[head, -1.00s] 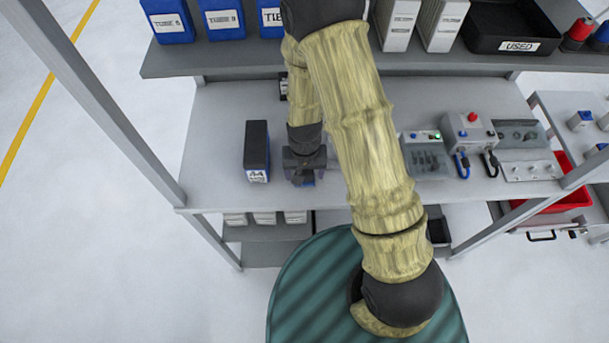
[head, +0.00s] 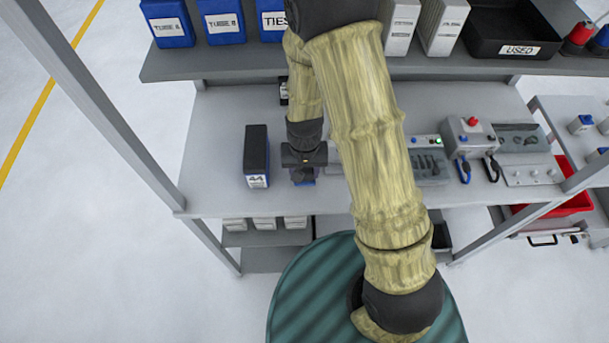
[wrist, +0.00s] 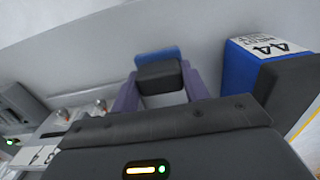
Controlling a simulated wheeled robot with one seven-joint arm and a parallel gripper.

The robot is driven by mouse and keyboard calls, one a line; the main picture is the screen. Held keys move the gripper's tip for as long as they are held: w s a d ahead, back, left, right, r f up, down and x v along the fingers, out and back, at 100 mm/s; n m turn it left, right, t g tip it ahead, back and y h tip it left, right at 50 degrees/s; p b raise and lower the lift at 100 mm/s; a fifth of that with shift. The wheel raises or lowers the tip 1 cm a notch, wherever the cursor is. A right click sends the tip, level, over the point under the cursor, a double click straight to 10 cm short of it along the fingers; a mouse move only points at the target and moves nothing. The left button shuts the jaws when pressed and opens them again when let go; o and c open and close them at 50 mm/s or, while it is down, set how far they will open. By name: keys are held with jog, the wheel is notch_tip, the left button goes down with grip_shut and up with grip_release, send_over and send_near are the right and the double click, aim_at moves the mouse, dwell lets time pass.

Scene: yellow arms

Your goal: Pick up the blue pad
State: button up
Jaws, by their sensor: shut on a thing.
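My gripper (head: 304,175) is low over the workbench, just right of a dark box with a blue side and a "44" label. In the wrist view its two purple fingers (wrist: 160,84) are shut on the blue pad (wrist: 157,54), a small block with a blue upper part and a dark grey part facing the camera. In the head view the pad is mostly hidden by my gripper. I cannot tell whether the pad touches the bench.
The "44" box (head: 257,152) stands close to my gripper; it also shows in the wrist view (wrist: 268,62). Control boxes (head: 468,135) stand on the bench's right. A shelf (head: 215,66) with bins runs above the back. The bench's left end is clear.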

aim_at(305, 170)
notch_tip(305, 170, up, 7)
jog(key=shift+f+b, duration=0.15)
jog(key=shift+b, duration=0.25)
jog(key=shift+o, duration=1.4)
jog(key=shift+c, duration=0.8)
jog(key=shift+d, duration=0.1)
